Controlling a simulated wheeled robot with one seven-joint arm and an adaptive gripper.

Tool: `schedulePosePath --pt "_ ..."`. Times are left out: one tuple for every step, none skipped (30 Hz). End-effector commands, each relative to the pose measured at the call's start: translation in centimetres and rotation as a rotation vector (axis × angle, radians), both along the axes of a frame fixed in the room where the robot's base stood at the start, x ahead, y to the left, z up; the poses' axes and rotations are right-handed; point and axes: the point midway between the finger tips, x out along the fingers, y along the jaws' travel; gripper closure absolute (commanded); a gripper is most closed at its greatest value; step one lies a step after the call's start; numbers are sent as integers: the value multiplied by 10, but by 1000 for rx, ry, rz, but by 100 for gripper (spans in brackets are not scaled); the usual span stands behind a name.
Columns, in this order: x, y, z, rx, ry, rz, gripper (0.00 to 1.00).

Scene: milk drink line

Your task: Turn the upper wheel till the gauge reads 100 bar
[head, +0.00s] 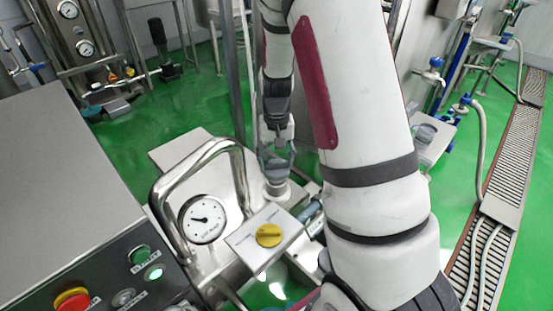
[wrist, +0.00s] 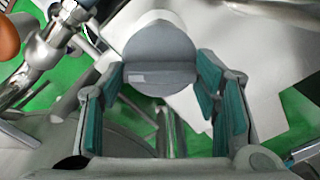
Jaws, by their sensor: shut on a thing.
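My gripper (head: 277,160) points down behind the gauge and is shut on a grey rounded knob, which I take as the upper wheel (wrist: 160,50). In the wrist view, the knob sits between the fingertips of my gripper (wrist: 160,85), with teal pads along both fingers. In the head view, the grip is small and partly hidden beside my arm. The round white gauge (head: 202,219) faces me, its dark needle pointing left and slightly up. Its numbers are too small to read.
A bent steel tube (head: 190,163) arches around the gauge. A yellow knob (head: 268,235) sits on a plate to its right. Green floor (head: 180,112) shows behind.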

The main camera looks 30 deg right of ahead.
Motion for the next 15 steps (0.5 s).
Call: schedulePosePath --pt "0 0 0 0 0 -21 71" --pt "0 0 0 0 0 -33 71" --pt "0 0 0 0 -1 -49 71" --pt "0 0 0 0 -1 -58 71" --pt "0 0 0 0 -1 -67 71" --pt "0 0 0 0 -1 -78 71" --pt "0 0 0 0 -1 -85 71" --pt "0 0 0 0 -1 -90 71" --pt "0 0 0 0 -1 -95 71" --pt "0 0 0 0 -1 -99 71" --pt "0 0 0 0 -1 -102 71" --pt "0 0 0 0 -1 -104 71" --pt "0 0 0 0 -1 -106 71" --pt "0 0 0 0 -1 -107 71" --pt "0 0 0 0 -1 -108 71"
